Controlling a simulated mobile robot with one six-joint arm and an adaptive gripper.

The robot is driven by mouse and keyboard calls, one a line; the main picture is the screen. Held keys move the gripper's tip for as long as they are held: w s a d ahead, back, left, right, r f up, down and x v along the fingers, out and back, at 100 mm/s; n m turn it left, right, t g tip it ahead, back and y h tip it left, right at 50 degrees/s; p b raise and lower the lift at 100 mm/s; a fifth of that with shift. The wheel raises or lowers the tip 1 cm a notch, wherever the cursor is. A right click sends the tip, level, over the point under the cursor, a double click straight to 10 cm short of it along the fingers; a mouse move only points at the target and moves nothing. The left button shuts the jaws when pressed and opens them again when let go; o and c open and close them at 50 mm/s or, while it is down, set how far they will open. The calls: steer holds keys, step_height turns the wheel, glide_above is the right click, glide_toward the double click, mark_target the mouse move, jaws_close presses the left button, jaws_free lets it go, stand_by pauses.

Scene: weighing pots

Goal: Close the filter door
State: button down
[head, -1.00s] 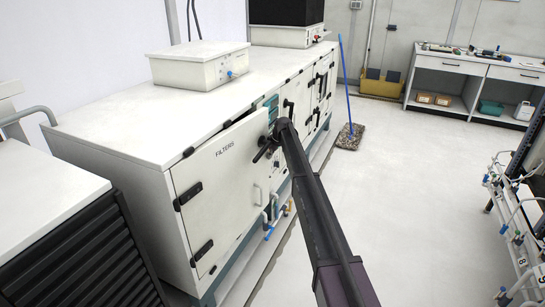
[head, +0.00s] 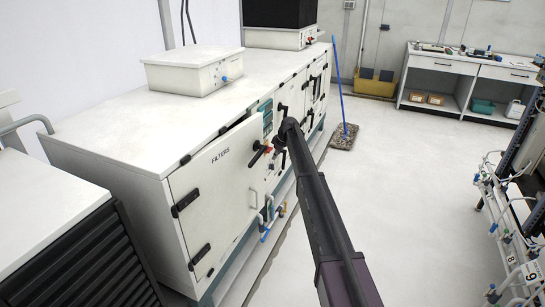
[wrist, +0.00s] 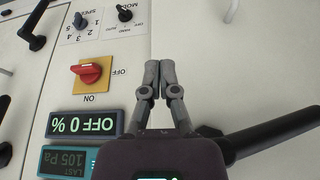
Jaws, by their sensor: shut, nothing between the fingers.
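The filter door (head: 215,190), a white panel marked FILTERS, stands ajar on the long white cabinet, hinged on its left side. Its free right edge sticks out from the cabinet front. A black lever handle (head: 258,157) sits near that edge, and a black lever also shows at the lower right of the wrist view (wrist: 275,133). My gripper (head: 280,152) is just right of the door's free edge, in front of the control panel. In the wrist view its fingers (wrist: 153,72) are together and empty. Whether they touch anything I cannot tell.
Pipes with blue valves (head: 265,235) run below the door. A dark louvred unit (head: 75,240) stands at front left.

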steer(key=p+v, duration=0.5)
steer(key=v, duration=0.1)
stand_by(0.3)
stand_by(0.4)
steer(key=s+d+m+h, duration=0.1)
steer(key=s+d+m, duration=0.3)
steer(key=s, duration=1.4)
steer(key=s+d+m+g+h, duration=0.1)
steer(key=s+d+m, duration=0.3)
steer(key=s, duration=1.4)
steer(key=s+d+f+m+g+h, duration=0.1)
steer(key=s+d+m, duration=0.3)
steer(key=s, duration=1.5)
steer(key=d, duration=0.2)
steer(key=shift+d+h, duration=0.3)
steer(key=shift+h, duration=0.1)
steer(key=shift+w+f, duration=0.1)
steer(key=shift+f, duration=0.05)
